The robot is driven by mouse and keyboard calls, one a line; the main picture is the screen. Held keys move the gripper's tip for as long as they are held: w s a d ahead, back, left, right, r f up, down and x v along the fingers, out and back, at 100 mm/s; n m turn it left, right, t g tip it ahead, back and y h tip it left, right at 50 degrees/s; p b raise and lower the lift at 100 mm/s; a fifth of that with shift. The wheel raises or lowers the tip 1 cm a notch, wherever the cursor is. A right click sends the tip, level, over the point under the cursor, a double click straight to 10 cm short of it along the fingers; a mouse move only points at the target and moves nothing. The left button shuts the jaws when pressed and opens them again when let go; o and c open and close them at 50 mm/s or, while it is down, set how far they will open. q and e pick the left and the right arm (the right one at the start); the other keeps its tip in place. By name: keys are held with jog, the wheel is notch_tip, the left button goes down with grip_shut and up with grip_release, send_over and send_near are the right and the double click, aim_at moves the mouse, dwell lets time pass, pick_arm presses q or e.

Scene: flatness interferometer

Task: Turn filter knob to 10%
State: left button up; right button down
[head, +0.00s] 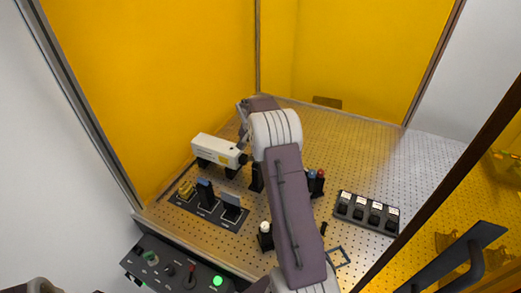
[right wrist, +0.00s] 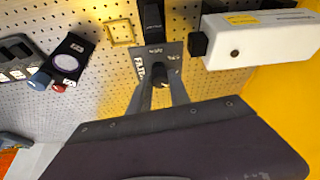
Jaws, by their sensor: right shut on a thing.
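The filter knob (right wrist: 161,76) is a small dark piece in the right wrist view, below a grey plate (right wrist: 172,49) with small printed marks. I cannot read its setting. My right gripper (right wrist: 161,88) has its two grey fingers closed on the knob from both sides. In the head view, my right arm rises through the middle and bends over beyond the white laser box (head: 216,150); its fingertips and the knob are hidden there. A black post (head: 257,177) stands just right of the laser box, partly behind my arm. My left gripper is not in view.
The laser box also shows close by in the right wrist view (right wrist: 262,38). A row of black holders (head: 367,212) lies at right. A control panel (head: 172,268) with a green button sits in front.

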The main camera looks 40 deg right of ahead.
jog(key=m+g, duration=0.1)
jog(key=m, duration=0.1)
jog(key=shift+w+r+m+h, duration=0.1)
jog(key=shift+w+m+h, duration=0.05)
jog(key=shift+m+h, duration=0.2)
jog(key=shift+m+g+p, duration=0.3)
jog(key=shift+m+p, duration=0.1)
jog(key=shift+m, duration=0.55)
jog(key=m+g+p, duration=0.1)
jog(key=m+p, duration=0.2)
jog(key=shift+w+r, duration=0.1)
jog(key=shift+r, duration=0.1)
jog(key=shift+f+m+g+p, duration=0.25)
jog(key=shift+m+g+p, duration=0.45)
jog(key=shift+m+p, duration=0.75)
jog(key=c, duration=1.2)
grip_release()
